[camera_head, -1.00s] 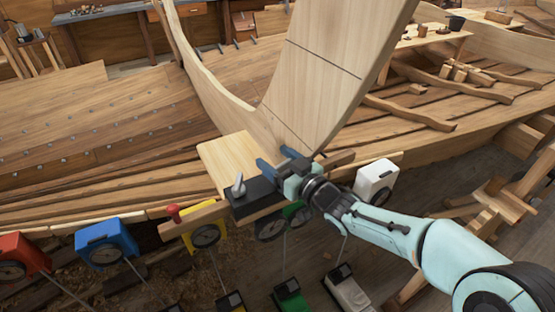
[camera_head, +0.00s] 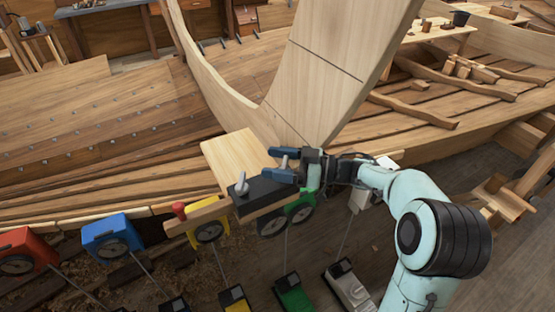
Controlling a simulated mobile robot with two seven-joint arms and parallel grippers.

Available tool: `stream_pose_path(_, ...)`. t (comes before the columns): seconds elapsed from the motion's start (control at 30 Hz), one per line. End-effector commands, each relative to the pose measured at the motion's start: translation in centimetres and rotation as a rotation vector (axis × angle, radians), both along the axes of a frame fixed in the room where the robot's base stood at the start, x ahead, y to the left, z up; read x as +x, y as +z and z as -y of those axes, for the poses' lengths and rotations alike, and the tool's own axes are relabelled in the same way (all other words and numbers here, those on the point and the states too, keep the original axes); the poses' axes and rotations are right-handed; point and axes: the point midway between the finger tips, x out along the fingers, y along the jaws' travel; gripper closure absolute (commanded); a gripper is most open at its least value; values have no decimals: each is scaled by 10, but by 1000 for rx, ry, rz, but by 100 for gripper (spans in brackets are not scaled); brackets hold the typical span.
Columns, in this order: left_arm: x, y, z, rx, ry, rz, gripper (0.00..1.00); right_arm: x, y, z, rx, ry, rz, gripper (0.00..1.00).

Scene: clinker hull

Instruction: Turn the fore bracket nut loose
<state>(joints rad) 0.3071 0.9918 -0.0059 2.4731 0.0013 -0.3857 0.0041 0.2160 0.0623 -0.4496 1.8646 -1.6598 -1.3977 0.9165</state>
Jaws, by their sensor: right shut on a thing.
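A black bracket (camera_head: 258,196) sits on a pale wooden board at the hull's near edge. One silver nut with an upright lever (camera_head: 241,186) stands free at its left end. A second silver nut (camera_head: 284,162) is at its right end, between the blue fingers of my right gripper (camera_head: 283,165). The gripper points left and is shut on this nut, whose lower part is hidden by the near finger. I cannot tell from the picture which nut is the fore one. My left gripper is not in view.
A red knob (camera_head: 179,209) on a wooden bar is left of the bracket. Red (camera_head: 27,247), blue (camera_head: 111,236), yellow (camera_head: 208,231) and green (camera_head: 302,205) box-shaped devices hang along the hull edge. A tall curved timber (camera_head: 325,75) rises close behind the gripper.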

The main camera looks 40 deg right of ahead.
Motion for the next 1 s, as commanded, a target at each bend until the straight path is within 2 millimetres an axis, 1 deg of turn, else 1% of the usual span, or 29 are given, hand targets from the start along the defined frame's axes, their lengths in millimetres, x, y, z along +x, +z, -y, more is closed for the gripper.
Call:
stream_pose_path(0.3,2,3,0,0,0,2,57,-1,-1,-1,-1,94,0,62)
stream_pose_path(0.77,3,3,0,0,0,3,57,-1,-1,-2,-1,106,2,62)
stream_pose_path(0.8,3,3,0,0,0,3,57,-1,0,-2,-1,106,2,22)
stream_pose_path(0.83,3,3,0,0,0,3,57,-1,0,-2,-1,105,2,12)
stream_pose_path(1.0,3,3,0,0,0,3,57,-1,0,-2,-1,105,2,11)
